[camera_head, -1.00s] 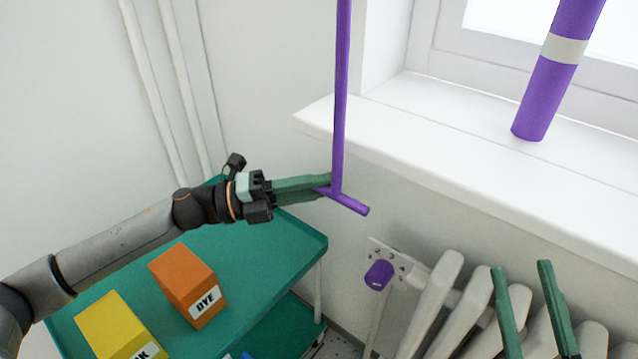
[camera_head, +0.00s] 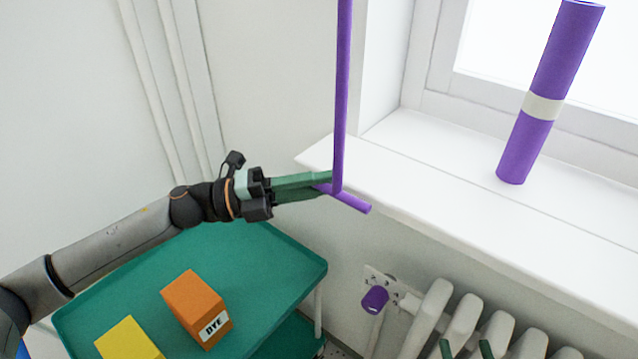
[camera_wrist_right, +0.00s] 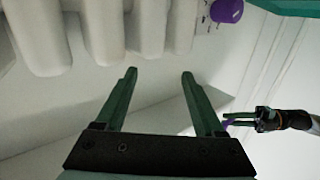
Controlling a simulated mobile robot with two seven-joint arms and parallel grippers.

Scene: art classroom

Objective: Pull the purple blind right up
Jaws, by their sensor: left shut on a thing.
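A thin purple rod (camera_head: 342,95) hangs from above the picture and ends in a short purple crossbar (camera_head: 352,202) in front of the sill's left end. My left gripper (camera_head: 325,184) is shut on this crossbar, at the rod's lower end. My right gripper (camera_head: 466,348) shows only its green fingertips at the bottom edge, in front of the radiator. In the right wrist view its fingers (camera_wrist_right: 158,75) are apart with nothing between them. The left gripper (camera_wrist_right: 232,120) also shows there at the right. The blind's fabric cannot be made out.
A purple roll with a pale band (camera_head: 549,95) stands tilted on the white windowsill (camera_head: 440,170). A white radiator (camera_head: 425,318) with a purple valve knob (camera_head: 375,299) is below. A green trolley (camera_head: 262,270) holds an orange box (camera_head: 194,305) and a yellow box (camera_head: 128,341).

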